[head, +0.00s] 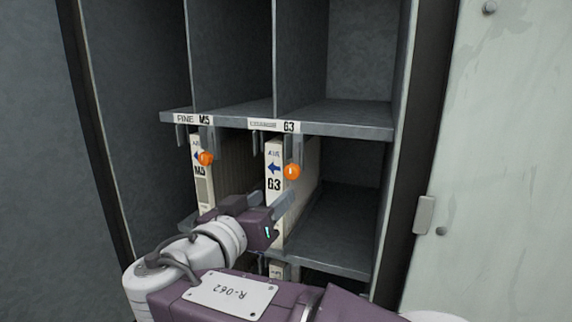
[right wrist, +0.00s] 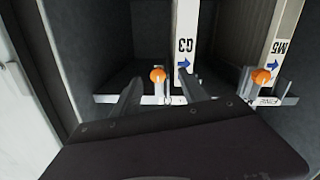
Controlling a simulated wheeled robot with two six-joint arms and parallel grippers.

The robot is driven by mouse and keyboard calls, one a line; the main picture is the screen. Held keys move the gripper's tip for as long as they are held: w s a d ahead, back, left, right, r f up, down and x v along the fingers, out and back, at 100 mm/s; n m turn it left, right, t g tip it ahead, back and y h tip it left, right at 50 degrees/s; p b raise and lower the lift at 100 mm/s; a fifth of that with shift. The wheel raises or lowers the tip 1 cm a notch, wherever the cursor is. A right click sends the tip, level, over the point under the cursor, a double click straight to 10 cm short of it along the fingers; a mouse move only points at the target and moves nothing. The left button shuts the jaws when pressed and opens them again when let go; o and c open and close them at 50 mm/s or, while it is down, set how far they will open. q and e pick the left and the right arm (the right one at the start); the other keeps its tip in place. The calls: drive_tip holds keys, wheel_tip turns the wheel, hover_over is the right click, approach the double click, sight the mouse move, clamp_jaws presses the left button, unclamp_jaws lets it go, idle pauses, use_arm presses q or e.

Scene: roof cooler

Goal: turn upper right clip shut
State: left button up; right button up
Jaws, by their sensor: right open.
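The upper right clip (head: 292,171) is a round orange knob with a small light mark, on a grey metal bracket under the shelf lip. It sits at the upper front edge of the white G3 filter (head: 274,161). In the right wrist view, turned upside down, this clip (right wrist: 157,75) shows between my two finger lines. My right gripper (head: 272,200) is open and empty, in front of the G3 filter and below the clip. It also shows in the right wrist view (right wrist: 160,88), its fingers apart. I cannot tell whether anything touches. My left gripper is not in view.
A second orange clip (head: 205,158) sits at the M5 filter (head: 201,185) to the left. The labelled shelf lip (head: 340,129) runs just above both clips. The bay right of G3 is empty. A pale door (head: 500,160) stands to the right.

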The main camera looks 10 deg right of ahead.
sight(290, 174)
drive_tip(key=shift+m+t, duration=0.3)
drive_tip(key=shift+m, duration=0.1)
drive_tip(key=w+d+p, duration=0.1)
drive_tip(key=w, duration=0.1)
drive_tip(key=w+d+r+p, duration=0.1)
drive_tip(key=w+d+p, duration=0.1)
drive_tip(key=w+d+r+p, duration=0.1)
drive_tip(key=w+p, duration=0.1)
drive_tip(key=shift+d+r, duration=0.15)
drive_tip(key=shift+d, duration=0.25)
drive_tip(key=shift+w+d, duration=0.3)
drive_tip(key=shift+d, duration=0.1)
drive_tip(key=shift+f, duration=0.25)
drive_tip(key=shift+a, duration=0.1)
clamp_jaws()
